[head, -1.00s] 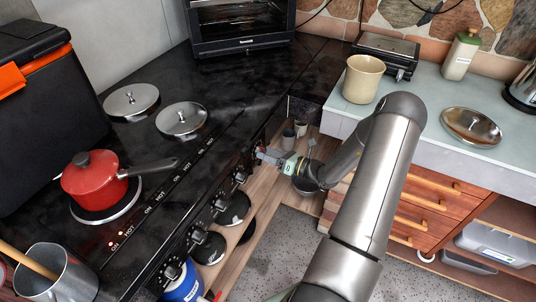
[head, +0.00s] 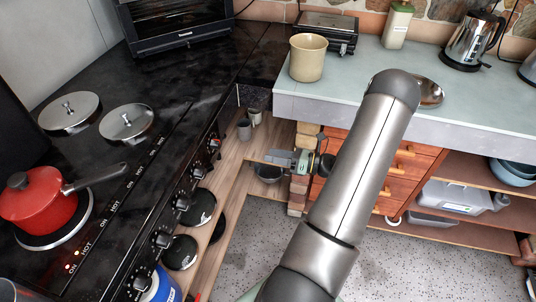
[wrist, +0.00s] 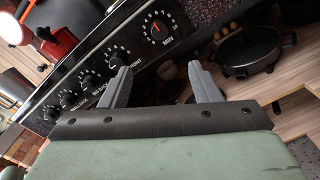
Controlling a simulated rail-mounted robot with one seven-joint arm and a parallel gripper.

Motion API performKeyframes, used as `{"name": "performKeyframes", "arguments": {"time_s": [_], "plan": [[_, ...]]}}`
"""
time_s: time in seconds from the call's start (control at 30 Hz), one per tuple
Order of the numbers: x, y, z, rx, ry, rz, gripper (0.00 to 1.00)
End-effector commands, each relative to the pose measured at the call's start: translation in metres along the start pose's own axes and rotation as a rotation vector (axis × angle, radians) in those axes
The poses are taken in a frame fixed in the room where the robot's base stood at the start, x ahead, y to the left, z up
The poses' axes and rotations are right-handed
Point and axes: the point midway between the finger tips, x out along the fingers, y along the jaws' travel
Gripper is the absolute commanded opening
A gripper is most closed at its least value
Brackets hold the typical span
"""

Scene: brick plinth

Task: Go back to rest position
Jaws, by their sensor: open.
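My gripper (head: 289,160) is in front of the stove's right end in the head view, over the low wooden shelf. In the wrist view its two grey fingers (wrist: 160,88) are spread apart with nothing between them. The stove's front panel with its row of knobs (head: 183,203) is to the left of the gripper, and the fingers look clear of it. In the wrist view the knobs (wrist: 117,55) run along the panel beyond the fingers. My arm bends above the floor and hides part of the wooden drawers.
A red pot (head: 38,205) sits on the left burner, beside red lights marked HOT. Two metal lids (head: 127,122) lie on the stove. The counter (head: 400,85) at right holds a beige pot (head: 308,58) and a kettle (head: 473,42). The speckled floor (head: 265,255) is open.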

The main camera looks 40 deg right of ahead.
Motion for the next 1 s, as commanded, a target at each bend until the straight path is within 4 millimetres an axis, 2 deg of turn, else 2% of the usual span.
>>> {"name": "performKeyframes", "arguments": {"time_s": [0.5, 0.6, 0.67, 0.77, 0.8, 0.9, 1.0], "plan": [[0.001, 0.001, 0.000, -0.002, 0.003, 0.002, 0.56], [0.011, 0.011, 0.002, -0.037, 0.050, 0.036, 0.56], [0.026, 0.028, 0.003, -0.090, 0.123, 0.086, 0.56], [0.058, 0.075, 0.002, -0.247, 0.310, 0.231, 0.56], [0.070, 0.098, 0.000, -0.330, 0.399, 0.305, 0.56], [0.090, 0.157, -0.010, -0.564, 0.614, 0.511, 0.56], [0.095, 0.209, -0.020, -0.814, 0.796, 0.726, 0.56]]}}
